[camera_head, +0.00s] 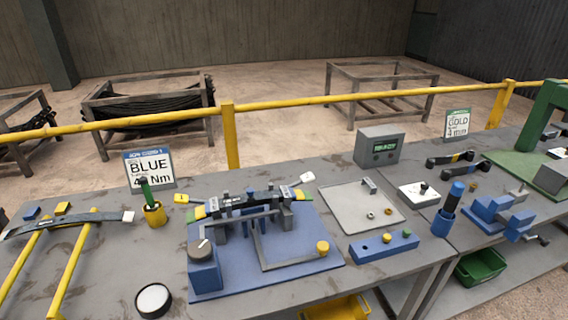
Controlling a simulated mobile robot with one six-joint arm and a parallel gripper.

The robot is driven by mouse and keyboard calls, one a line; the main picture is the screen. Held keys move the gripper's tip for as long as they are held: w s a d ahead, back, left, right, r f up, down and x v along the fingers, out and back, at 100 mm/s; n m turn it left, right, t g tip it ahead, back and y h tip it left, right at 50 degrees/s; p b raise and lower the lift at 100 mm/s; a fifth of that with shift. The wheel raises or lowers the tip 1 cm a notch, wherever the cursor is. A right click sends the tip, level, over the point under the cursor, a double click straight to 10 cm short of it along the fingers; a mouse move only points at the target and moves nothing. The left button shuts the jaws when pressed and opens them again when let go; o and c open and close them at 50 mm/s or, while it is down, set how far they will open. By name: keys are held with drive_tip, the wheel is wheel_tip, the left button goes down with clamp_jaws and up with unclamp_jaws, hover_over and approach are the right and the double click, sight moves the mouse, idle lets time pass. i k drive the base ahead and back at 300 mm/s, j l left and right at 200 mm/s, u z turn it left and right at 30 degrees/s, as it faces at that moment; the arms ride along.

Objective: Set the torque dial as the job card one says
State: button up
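A job card with a blue header (150,168) stands at the left and reads "BLUE" and a number in Nm. A green-handled tool in front of it hides part of the number, which starts with 4. A blue box with a round knob (203,250) and a white pointer sits at the front left of the blue fixture plate. The pointer leans to the upper right; its scale is too small to read. A white box with a small black knob (418,194) sits further right; I cannot tell which knob is the torque dial. My gripper is not in view.
The blue fixture (300,255) holds a dark leaf spring. A yellow cup (155,214), a round white-topped object (153,299), a grey tray (350,205) and a blue button box (383,246) stand around it. A green-header card (457,124) reads "GOLD". A yellow rail (290,100) runs behind.

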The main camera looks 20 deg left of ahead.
sight(424, 186)
drive_tip(key=i+l, duration=0.1)
drive_tip(key=i, duration=0.35)
drive_tip(key=i+u, duration=0.1)
drive_tip(key=i, duration=0.4)
drive_tip(key=i+l, duration=0.2)
drive_tip(key=i, duration=0.25)
